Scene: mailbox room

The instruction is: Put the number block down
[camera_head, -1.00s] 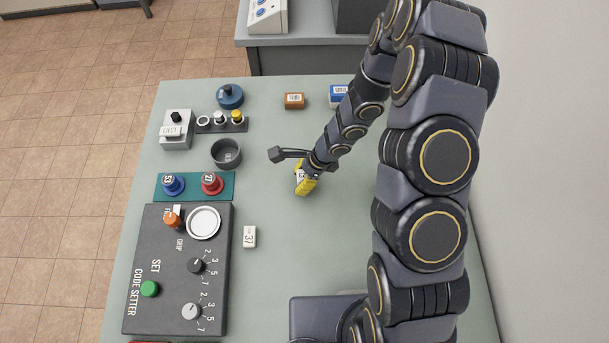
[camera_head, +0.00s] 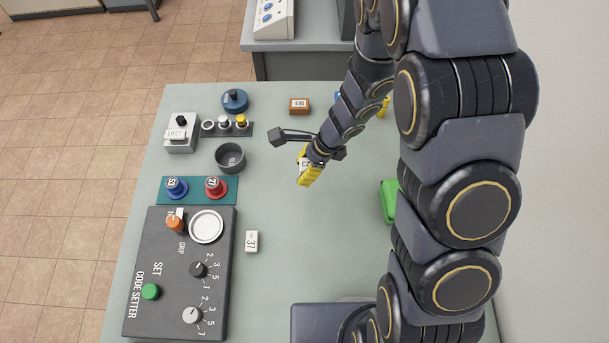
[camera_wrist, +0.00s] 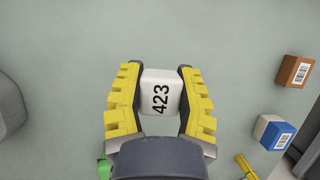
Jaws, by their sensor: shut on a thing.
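My gripper (camera_head: 306,170) has yellow fingers and is over the middle of the pale table (camera_head: 300,240). In the wrist view, my gripper (camera_wrist: 159,92) is shut on a white number block (camera_wrist: 160,93) marked 423, with a finger on either side. In the head view the held block (camera_head: 303,161) is mostly hidden by the fingers. I cannot tell whether it touches the table. Another white block (camera_head: 252,241), marked 37, lies on the table beside the code setter (camera_head: 180,270).
A brown block (camera_head: 299,105) lies near the far edge; a blue-and-white block (camera_wrist: 275,131) shows in the wrist view. A grey cup (camera_head: 230,157), a teal mat (camera_head: 229,190) with blue and red stamps, and an eject box (camera_head: 181,134) stand left. A green object (camera_head: 388,201) is right. The table's middle is clear.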

